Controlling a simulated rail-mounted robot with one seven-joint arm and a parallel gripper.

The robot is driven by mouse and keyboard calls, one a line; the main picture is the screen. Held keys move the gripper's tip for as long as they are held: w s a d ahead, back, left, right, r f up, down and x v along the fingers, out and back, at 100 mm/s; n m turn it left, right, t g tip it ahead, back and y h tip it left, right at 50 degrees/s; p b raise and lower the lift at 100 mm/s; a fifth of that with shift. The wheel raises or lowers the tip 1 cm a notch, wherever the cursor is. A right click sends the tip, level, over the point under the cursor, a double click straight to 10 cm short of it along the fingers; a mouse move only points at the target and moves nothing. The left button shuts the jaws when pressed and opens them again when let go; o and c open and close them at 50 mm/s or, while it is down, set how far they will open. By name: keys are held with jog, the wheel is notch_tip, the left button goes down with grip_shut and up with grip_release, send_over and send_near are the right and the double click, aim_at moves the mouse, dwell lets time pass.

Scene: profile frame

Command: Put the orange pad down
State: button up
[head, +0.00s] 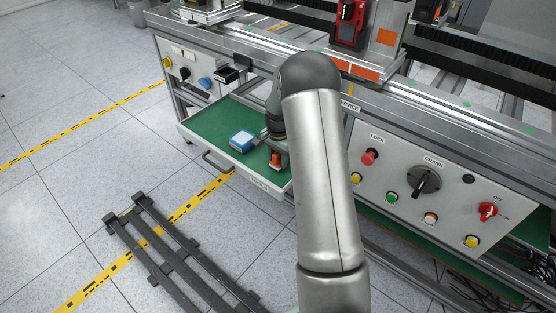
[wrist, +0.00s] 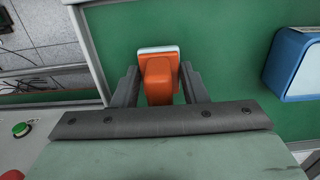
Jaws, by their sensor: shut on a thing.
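The orange pad (head: 275,160) is an orange block with a pale plate along its far edge in the wrist view (wrist: 158,80). My gripper (wrist: 158,72) is shut on it, one dark finger on each side. In the head view my gripper (head: 276,150) is over the near right part of the open drawer (head: 262,184), which has a green floor. The pad is low over this floor; I cannot tell whether it touches it. My arm hides part of the drawer's right side.
A blue and white box (head: 242,141) lies on the green floor left of my gripper; it shows at the right in the wrist view (wrist: 296,65). The drawer's left part is clear. A control panel (head: 440,190) with knobs and buttons stands to the right.

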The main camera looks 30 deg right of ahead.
jog(key=shift+f, duration=0.35)
jog(key=shift+f, duration=0.2)
jog(key=o, duration=1)
